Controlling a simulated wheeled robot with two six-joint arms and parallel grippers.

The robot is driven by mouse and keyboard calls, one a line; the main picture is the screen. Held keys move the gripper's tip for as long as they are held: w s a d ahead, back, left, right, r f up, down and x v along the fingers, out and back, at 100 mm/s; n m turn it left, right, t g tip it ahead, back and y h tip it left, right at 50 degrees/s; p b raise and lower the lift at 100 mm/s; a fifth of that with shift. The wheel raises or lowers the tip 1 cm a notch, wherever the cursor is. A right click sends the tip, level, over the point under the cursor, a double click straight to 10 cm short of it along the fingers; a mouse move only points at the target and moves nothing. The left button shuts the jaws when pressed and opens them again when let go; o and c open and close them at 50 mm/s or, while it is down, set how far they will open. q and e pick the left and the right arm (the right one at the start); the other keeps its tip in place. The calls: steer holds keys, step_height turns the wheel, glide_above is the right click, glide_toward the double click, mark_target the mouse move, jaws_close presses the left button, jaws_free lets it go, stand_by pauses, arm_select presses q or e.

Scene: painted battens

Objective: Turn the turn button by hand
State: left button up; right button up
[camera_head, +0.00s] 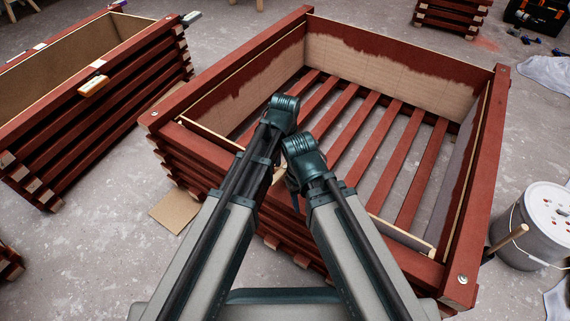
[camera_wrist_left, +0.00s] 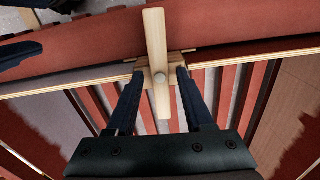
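The turn button (camera_wrist_left: 157,40) is a pale wooden bar in the left wrist view. It stands lengthwise in the picture, crossing a thin panel edge, with a round grey screw head near its middle and a small wooden block behind it. My left gripper (camera_wrist_left: 159,78) is open, with one dark finger on each side of the bar and visible gaps between. I cannot tell whether the fingertips touch the block. In the head view my forearms hide the button and both gripper tips.
A red slatted crate (camera_head: 232,66) with partly painted inner panels lies under my arms. A white bucket (camera_head: 541,222) stands at right. Grey floor is open between the crates.

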arm_select(q)
jaws_close()
stand_by(1.2)
